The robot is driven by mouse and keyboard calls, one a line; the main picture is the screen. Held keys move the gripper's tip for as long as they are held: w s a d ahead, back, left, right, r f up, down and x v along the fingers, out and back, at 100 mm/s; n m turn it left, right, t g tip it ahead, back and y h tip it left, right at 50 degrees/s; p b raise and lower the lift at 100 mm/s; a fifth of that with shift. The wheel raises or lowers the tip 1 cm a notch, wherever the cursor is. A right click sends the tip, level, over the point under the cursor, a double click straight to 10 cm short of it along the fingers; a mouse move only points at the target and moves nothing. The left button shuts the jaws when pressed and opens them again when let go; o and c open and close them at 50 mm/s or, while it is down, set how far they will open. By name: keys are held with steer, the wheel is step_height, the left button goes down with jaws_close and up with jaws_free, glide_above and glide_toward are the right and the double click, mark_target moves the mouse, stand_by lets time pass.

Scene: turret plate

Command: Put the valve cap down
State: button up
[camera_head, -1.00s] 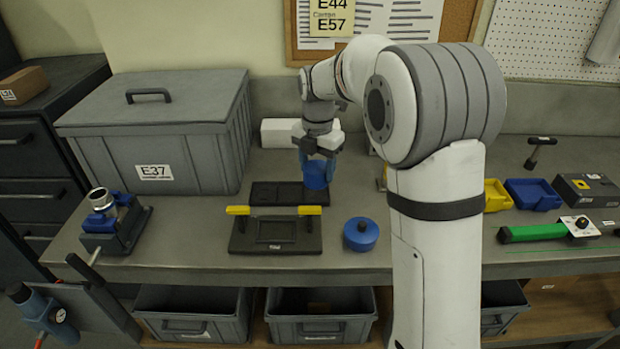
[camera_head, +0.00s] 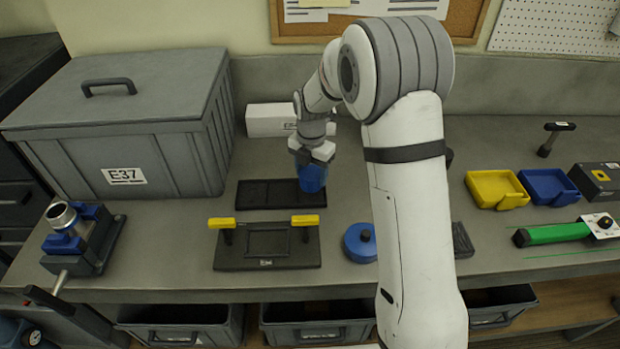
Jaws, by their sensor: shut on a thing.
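My gripper (camera_head: 311,165) points down over the right end of a flat dark tray (camera_head: 262,195) near the middle of the bench. It is shut on a blue cylindrical piece (camera_head: 313,181), which I take to be the valve cap. The piece hides part of the tray's right end. I cannot tell whether it touches the tray or hangs just above it. A second blue round piece with a knob (camera_head: 359,243) sits on the bench, right of a dark fixture plate with two yellow bars (camera_head: 266,262).
A large grey lidded crate (camera_head: 125,150) stands at the left, and a white box (camera_head: 270,121) behind the tray. A blue clamp (camera_head: 75,240) holds a metal ring at front left. Yellow (camera_head: 495,187) and blue (camera_head: 547,186) bins lie at the right, near a green-handled tool (camera_head: 555,233).

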mark_target(311, 181)
steer(key=shift+s+a+f+p, duration=0.15)
steer(key=shift+f+p, duration=0.15)
steer(key=shift+f, duration=1.3)
steer(key=shift+f, duration=0.15)
steer(key=o, duration=0.9)
